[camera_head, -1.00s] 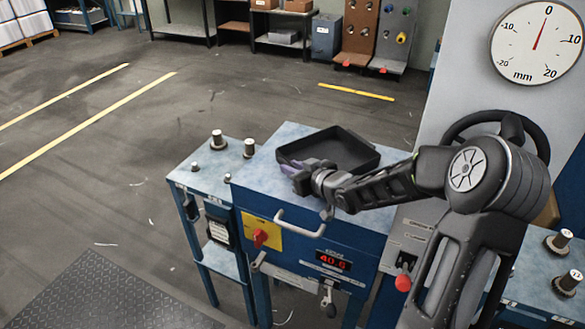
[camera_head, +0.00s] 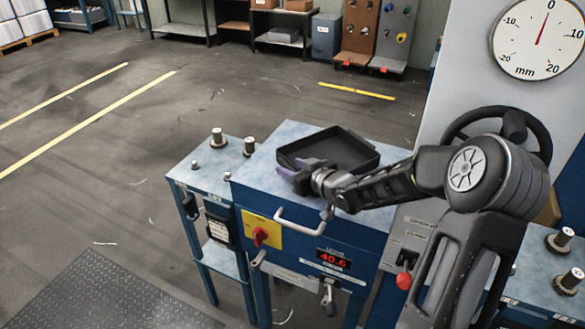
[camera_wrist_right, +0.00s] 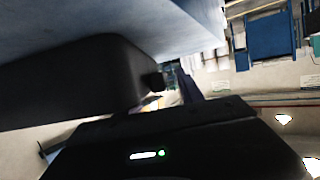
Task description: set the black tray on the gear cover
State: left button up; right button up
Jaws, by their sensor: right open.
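The black tray (camera_head: 341,150) is a shallow, open, empty box lying flat on the pale blue top of the blue cabinet (camera_head: 268,152), which I take to be the gear cover. My right gripper (camera_head: 284,168) is at the tray's near left corner, with its fingertips close to the tray wall. It is open, but I cannot tell whether it touches the tray. In the right wrist view the tray's dark side (camera_wrist_right: 75,80) fills the left, close to the gripper's dark body. One finger (camera_wrist_right: 188,84) shows there, and the other is hard to make out. My left gripper is not in view.
A side table (camera_head: 205,165) with metal weights stands left of the cabinet. A dial gauge (camera_head: 540,38) and handwheel (camera_head: 500,125) stand right. The floor left is open.

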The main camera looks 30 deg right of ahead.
jog(key=shift+v, duration=3.9)
